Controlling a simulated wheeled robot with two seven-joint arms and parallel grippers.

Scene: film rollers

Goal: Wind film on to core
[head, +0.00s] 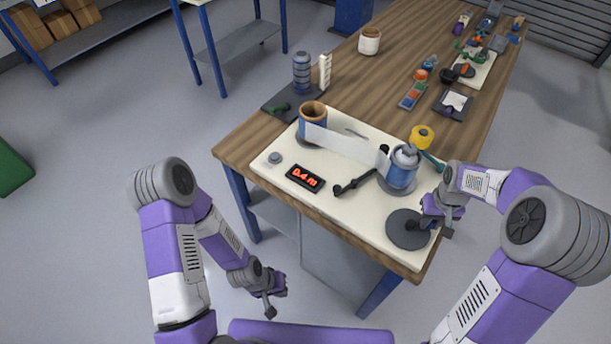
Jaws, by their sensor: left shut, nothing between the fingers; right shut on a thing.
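A pale film strip (343,145) runs between a blue roll with a brown core (313,116) at the left and a blue roll with a grey top (402,168) at the right. Both stand upright on a cream board (330,208). A dark grey crank wheel (407,230) lies at the board's near right corner. My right gripper (441,214) is at the wheel's right edge, shut on what seems to be its handle, which the fingers hide. My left gripper (271,300) is shut and empty, off the table's front edge. A display (303,178) reads 0.4 m.
A black arm (355,183) and a small grey knob (274,158) sit on the board. A yellow roll (421,135) stands behind the right roll. A grey cylinder (302,73) and white tower (324,71) stand back left. Several items lie farther along the wooden table (376,93).

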